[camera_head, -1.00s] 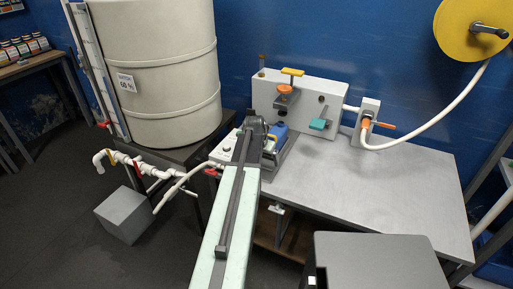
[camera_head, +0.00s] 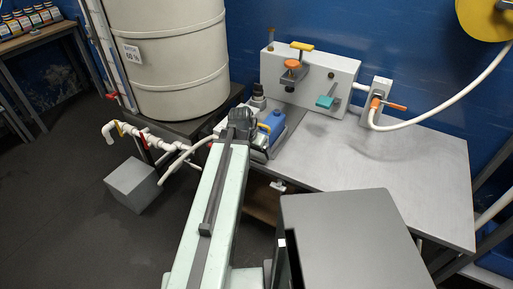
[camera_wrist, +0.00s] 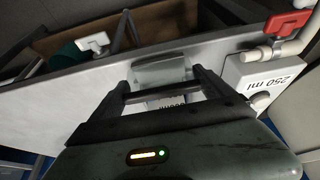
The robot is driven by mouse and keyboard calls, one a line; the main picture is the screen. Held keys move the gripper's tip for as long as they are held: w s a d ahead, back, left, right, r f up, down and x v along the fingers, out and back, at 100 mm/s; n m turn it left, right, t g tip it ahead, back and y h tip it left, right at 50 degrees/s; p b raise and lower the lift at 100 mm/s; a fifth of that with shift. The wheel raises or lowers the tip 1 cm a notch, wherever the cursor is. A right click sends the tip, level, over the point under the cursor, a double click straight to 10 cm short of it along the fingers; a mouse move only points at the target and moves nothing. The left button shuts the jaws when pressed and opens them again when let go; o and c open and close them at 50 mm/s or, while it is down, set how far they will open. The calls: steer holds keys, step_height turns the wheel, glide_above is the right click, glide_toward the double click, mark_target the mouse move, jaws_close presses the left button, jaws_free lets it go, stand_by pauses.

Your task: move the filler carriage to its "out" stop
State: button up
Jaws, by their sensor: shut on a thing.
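My gripper (camera_wrist: 162,88) is shut on a pale grey block (camera_wrist: 162,70), which sits between its two dark fingers in the wrist view. I cannot tell for sure whether this block belongs to the filler carriage. A white label with upside-down lettering shows just below it. In the head view, a blue body with a yellow top part (camera_head: 271,121) stands on a grey rail at the bench's left end, in front of the filler panel (camera_head: 335,78). My arm's end is close to its left side and hides part of that area. The fingers are hidden in the head view.
A white box marked 250 ml (camera_wrist: 262,75) and a red valve handle (camera_wrist: 288,22) are close right of my gripper. A large cream tank (camera_head: 175,60) stands left of the bench. The bench top (camera_head: 400,165) is clear to the right. A hose meets an orange-handled valve (camera_head: 385,104).

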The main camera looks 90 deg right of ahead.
steer(key=shift+w+a, duration=0.1)
steer(key=shift+a, duration=0.1)
steer(key=o, duration=1.8)
steer(key=shift+r, duration=0.15)
steer(key=p+v, duration=0.7)
steer(key=shift+r, duration=0.25)
